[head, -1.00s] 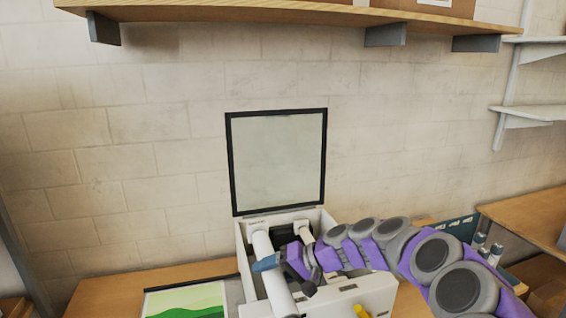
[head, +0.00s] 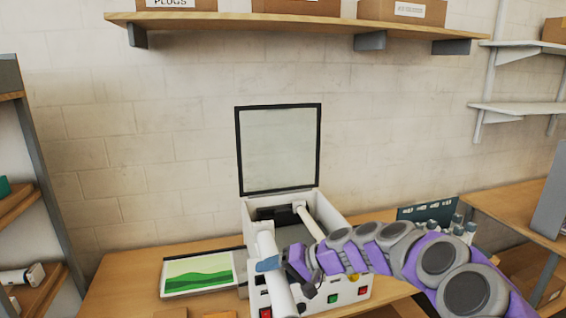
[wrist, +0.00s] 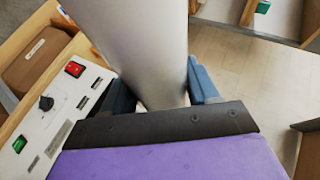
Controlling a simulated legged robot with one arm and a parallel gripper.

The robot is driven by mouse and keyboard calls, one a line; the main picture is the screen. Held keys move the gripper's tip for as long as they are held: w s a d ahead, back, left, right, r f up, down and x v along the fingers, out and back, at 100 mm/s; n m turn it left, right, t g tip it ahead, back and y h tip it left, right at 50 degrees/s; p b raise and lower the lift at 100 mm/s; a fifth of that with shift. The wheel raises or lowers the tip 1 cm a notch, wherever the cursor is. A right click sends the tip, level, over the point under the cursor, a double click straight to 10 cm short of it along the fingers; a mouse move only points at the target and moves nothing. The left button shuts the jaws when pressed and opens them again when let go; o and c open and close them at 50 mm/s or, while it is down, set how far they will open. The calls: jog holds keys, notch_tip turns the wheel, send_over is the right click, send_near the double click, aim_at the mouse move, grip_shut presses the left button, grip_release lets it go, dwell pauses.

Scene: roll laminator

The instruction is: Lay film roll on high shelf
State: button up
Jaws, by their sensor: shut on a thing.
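The film roll, a white cylinder (head: 274,279), is in my gripper (head: 268,265) in front of the laminator. My gripper is shut on it, with blue fingers on either side. In the wrist view the roll (wrist: 150,45) runs up between the fingers (wrist: 160,95). The high shelf (head: 290,26) is a wooden board on the wall above, well over my gripper. The laminator (head: 330,212) is a white box on the bench with its dark-framed lid (head: 280,150) raised. A second white roll (head: 309,221) lies inside it.
Cardboard boxes (head: 403,11) stand on the high shelf, with bare board between them. A green picture sheet (head: 199,270) lies left of the laminator. White wall shelves (head: 515,108) are at right. A shelving rack (head: 40,180) stands at left.

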jog(key=shift+w+d+f+m+t, duration=0.4)
jog(key=shift+w+d+f+m, duration=0.1)
jog(key=shift+w+f, duration=0.15)
jog(key=shift+s+d+f+m+t+h, duration=0.15)
jog(key=shift+d+m+t+h, duration=0.15)
jog(key=shift+d+m+t, duration=0.25)
jog(key=w+d+f+m+t+h, duration=0.3)
jog(key=d+f+m+h, duration=0.2)
jog(key=d+m, duration=0.1)
jog(key=w+d+f+m+t+h, duration=0.3)
jog(key=d+f+m+t+h, duration=0.1)
jog(key=d+m, duration=0.3)
jog(key=shift+d+f+h, duration=0.6)
jog(key=shift+d+h, duration=0.15)
jog(key=shift+h, duration=0.15)
jog(key=shift+s+f, duration=0.1)
notch_tip(320, 180, down, 10)
jog(key=b, duration=1)
jog(key=shift+v, duration=3)
jog(key=shift+s+f, duration=0.1)
jog(key=shift+f, duration=0.1)
